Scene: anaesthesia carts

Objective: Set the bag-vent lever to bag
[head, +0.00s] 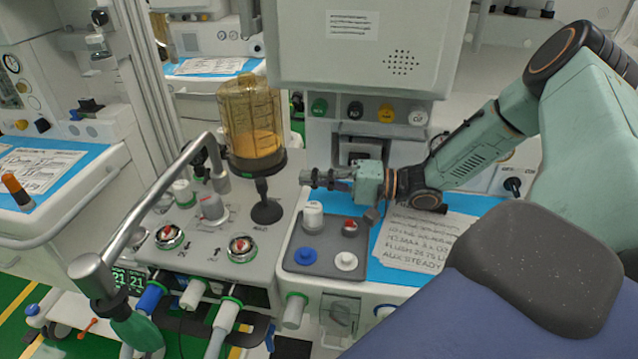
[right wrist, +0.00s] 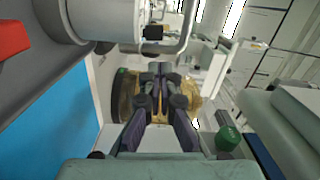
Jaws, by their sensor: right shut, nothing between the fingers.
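My right gripper (head: 316,178) reaches in from the right in the head view. Its fingers are shut and empty, just right of the amber bellows (head: 252,112) and above the grey panel (head: 228,262). A black lever-like handle (head: 266,208) stands on that panel, left of and below the fingertips, apart from them. It looks like the bag-vent lever, but its label is too small to read. A grey knob (head: 212,208) sits to its left. In the right wrist view the shut fingers (right wrist: 160,72) point towards the amber bellows (right wrist: 122,97); the lever cannot be made out there. My left gripper is out of view.
A bent metal arm (head: 165,182) rises along the panel's left side, with a green bag (head: 137,332) below it. Knobs (head: 313,214) and a printed sheet (head: 422,238) lie to the right.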

